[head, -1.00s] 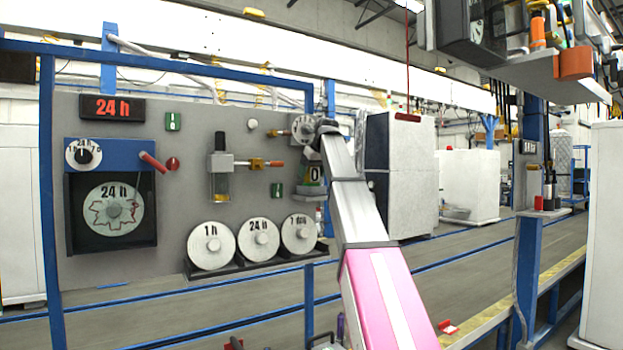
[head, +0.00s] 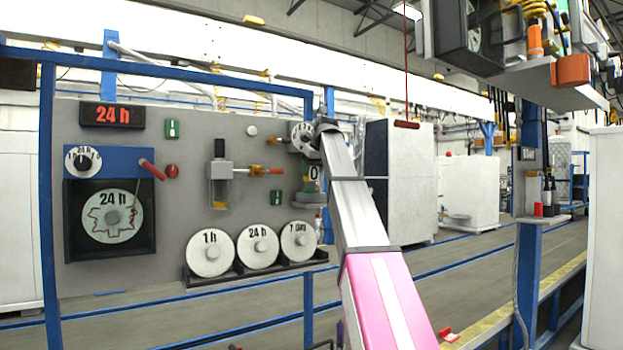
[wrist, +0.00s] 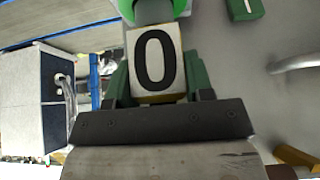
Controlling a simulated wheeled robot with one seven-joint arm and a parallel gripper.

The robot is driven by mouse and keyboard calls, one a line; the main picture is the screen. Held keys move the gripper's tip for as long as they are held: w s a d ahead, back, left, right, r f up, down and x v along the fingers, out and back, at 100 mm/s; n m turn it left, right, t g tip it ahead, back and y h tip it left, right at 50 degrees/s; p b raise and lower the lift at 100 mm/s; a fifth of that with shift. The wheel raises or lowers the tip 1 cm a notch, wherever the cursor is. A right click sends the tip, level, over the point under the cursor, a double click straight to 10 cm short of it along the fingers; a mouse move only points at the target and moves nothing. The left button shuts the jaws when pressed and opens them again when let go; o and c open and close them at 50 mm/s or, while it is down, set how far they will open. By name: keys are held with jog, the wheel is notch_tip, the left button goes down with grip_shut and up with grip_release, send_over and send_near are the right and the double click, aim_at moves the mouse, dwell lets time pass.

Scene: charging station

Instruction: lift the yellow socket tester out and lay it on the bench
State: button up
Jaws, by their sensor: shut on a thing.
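My gripper (wrist: 158,82) is shut on a small block with a white face marked "0" (wrist: 155,57) and a yellow lower edge, which I take to be the yellow socket tester. Green sides flank the face in the wrist view. A round green part touches or overlaps its far end; I cannot tell whether they are joined. In the head view the "0" face (head: 314,172) shows small below my wrist, at the right edge of the grey panel. My fingertips are mostly hidden there.
The grey panel (head: 240,150) carries a valve with an orange handle (head: 270,171), a red lever (head: 152,169) and several labelled discs on a dark rack (head: 250,272). White cabinets (head: 410,180) stand behind on the right. The long grey bench top (head: 440,265) looks mostly clear.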

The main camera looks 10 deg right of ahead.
jog(key=s+d, duration=0.3)
jog(key=s, duration=0.5)
jog(key=s+d+r, duration=0.1)
jog(key=s+d, duration=0.2)
jog(key=s, duration=0.5)
jog(key=shift+s+d, duration=0.35)
jog(key=shift+d, duration=0.05)
